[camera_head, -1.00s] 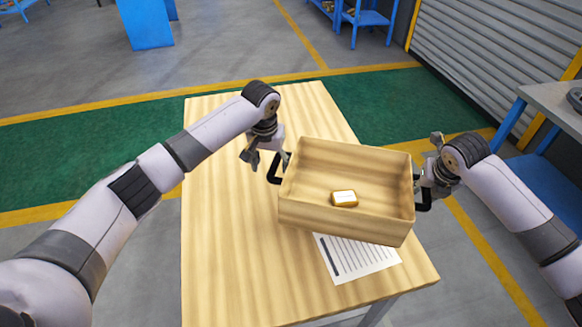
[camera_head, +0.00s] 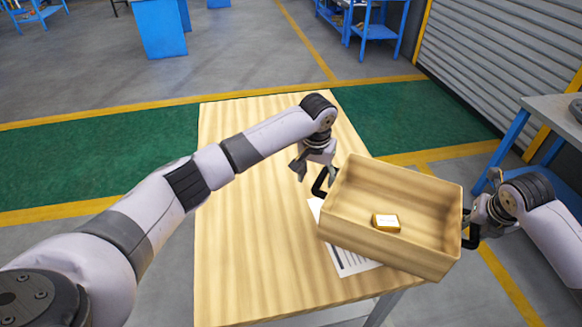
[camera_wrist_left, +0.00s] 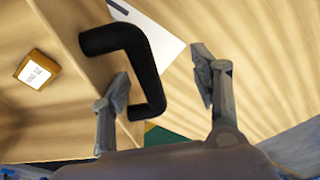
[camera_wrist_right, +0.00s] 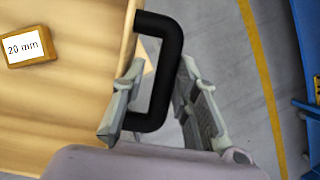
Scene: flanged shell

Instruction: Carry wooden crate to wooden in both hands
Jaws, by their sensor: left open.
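The wooden crate (camera_head: 345,240) is an open box with a black handle at each end. It appears over the right part of the wooden table (camera_head: 250,255), its right side past the table's edge; I cannot tell whether it touches the top. A small yellow-brown block with a white label (camera_head: 386,222) lies inside it. My left gripper (camera_head: 312,172) is open, with the left handle (camera_wrist_left: 145,70) between its fingers in the left wrist view. My right gripper (camera_wrist_right: 160,95) has its fingers on either side of the right handle (camera_wrist_right: 166,70); its grip is unclear.
A printed sheet (camera_head: 350,262) lies on the table, partly hidden by the crate. The table's left part is clear. A grey-topped bench (camera_head: 550,115) with blue legs stands at the right. Green and grey floor lies beyond the table.

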